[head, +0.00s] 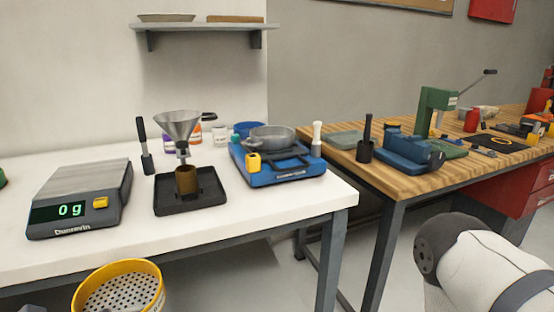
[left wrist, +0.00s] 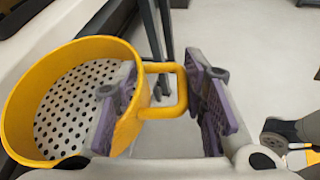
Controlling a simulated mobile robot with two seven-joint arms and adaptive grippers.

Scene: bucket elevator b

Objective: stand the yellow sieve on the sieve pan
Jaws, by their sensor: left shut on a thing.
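The yellow sieve (head: 118,288) has a perforated floor and shows at the bottom left of the head view, in front of and below the white table's front edge. In the left wrist view the sieve (left wrist: 44,140) fills the left side, with its handle (left wrist: 181,90) between the finger pads. My left gripper (left wrist: 163,88) is shut on this handle. The grey round pan (head: 270,136), apparently the sieve pan, sits on a blue device (head: 285,172) at the table's right end. My right gripper is out of view; only my right arm shows.
On the white table (head: 235,222) stand a scale (head: 80,197) reading 0 g and a funnel (head: 178,124) above a brown cup on a black tray (head: 190,203). Small jars stand behind. A gap separates the wooden workbench (head: 400,183) at right.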

